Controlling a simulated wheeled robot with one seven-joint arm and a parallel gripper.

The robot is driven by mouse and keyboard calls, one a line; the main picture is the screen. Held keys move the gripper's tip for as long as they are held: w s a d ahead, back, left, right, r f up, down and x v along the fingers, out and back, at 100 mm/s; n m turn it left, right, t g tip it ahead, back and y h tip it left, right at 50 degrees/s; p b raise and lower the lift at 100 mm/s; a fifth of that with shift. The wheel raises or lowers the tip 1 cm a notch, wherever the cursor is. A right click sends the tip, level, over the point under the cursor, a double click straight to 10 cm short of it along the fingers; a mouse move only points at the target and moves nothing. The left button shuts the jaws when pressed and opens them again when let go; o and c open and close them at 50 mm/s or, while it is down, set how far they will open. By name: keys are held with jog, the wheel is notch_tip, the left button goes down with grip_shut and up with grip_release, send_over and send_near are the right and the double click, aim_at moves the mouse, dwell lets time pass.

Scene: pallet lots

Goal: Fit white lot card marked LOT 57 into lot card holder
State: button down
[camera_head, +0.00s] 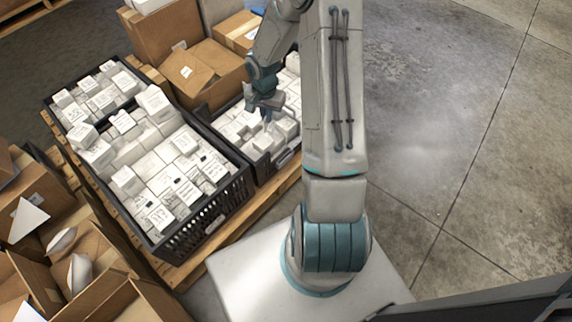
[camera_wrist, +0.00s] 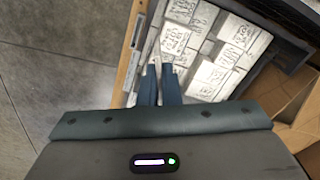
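My gripper (camera_head: 266,108) points down over the right black crate (camera_head: 268,172), close above the white boxes in it. In the wrist view my gripper (camera_wrist: 162,68) has its two blue fingers close together at the crate's edge. A pale sliver shows between the fingertips; I cannot tell whether it is a card held edge-on or something behind. No marking LOT 57 can be read. A small pale label or holder (camera_head: 284,159) shows on the right crate's near wall; whether it holds a card is too small to tell.
A larger black crate (camera_head: 205,232) full of white boxes stands to the left on the wooden pallet (camera_head: 265,212). The concrete floor (camera_head: 440,120) at the right is clear.

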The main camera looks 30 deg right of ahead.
jog(key=shift+s+d+f+m+b, duration=0.55)
jog(key=shift+d+f+m+b, duration=0.4)
jog(key=shift+f, duration=2.55)
jog(key=shift+s+d+f+m+b, duration=0.6)
jog(key=shift+f+b, duration=0.5)
jog(key=shift+f, duration=2.45)
jog(key=shift+s+d+f+m+b, duration=0.6)
jog(key=shift+f+m+b, duration=0.4)
jog(key=shift+f, duration=2.5)
jog(key=c, duration=1.6)
grip_release()
jog(key=shift+d, duration=0.15)
jog(key=shift+w+r, duration=0.1)
